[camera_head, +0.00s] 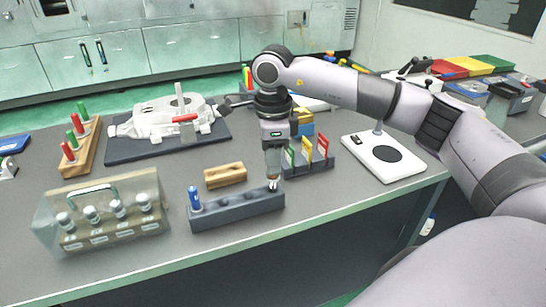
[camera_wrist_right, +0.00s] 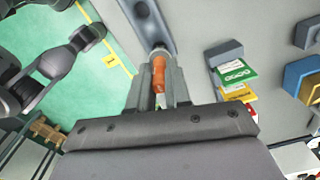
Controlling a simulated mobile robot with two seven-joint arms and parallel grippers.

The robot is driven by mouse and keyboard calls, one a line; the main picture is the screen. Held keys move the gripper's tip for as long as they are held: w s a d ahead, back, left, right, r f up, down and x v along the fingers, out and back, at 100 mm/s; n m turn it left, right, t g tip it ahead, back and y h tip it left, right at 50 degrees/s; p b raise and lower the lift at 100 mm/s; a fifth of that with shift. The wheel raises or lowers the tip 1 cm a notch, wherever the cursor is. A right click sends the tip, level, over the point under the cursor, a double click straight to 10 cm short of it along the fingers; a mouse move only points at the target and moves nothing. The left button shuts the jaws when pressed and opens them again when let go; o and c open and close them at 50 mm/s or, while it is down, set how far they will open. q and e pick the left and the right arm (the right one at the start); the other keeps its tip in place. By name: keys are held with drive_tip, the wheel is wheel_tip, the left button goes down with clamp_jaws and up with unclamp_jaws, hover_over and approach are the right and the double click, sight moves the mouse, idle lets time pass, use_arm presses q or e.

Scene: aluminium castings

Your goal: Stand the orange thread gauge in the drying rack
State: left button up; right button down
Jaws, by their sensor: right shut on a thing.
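The orange thread gauge (camera_wrist_right: 159,75) is upright between the fingers of my right gripper (camera_head: 273,178), which is shut on it. In the head view only a little of the gauge shows below the fingers. The drying rack appears to be the long grey block (camera_head: 238,211) near the table's front, also in the wrist view (camera_wrist_right: 144,14). A blue-handled gauge (camera_head: 194,198) stands at its left end. The held gauge's metal lower end is at the rack's right end; I cannot tell how far it is in a hole. My left gripper is not in view.
A small wooden block (camera_head: 225,175) lies just behind the rack. A clear case of gauges (camera_head: 105,213) stands to its left. A holder with coloured cards (camera_head: 308,158) is close to the right gripper. A white scale (camera_head: 383,157) stands farther right. A casting (camera_head: 165,117) lies behind.

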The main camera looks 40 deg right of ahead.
drive_tip(key=shift+f+b, duration=1.1)
drive_tip(key=shift+f, duration=0.55)
drive_tip(key=c, duration=1)
unclamp_jaws()
drive_tip(key=shift+r, duration=3.6)
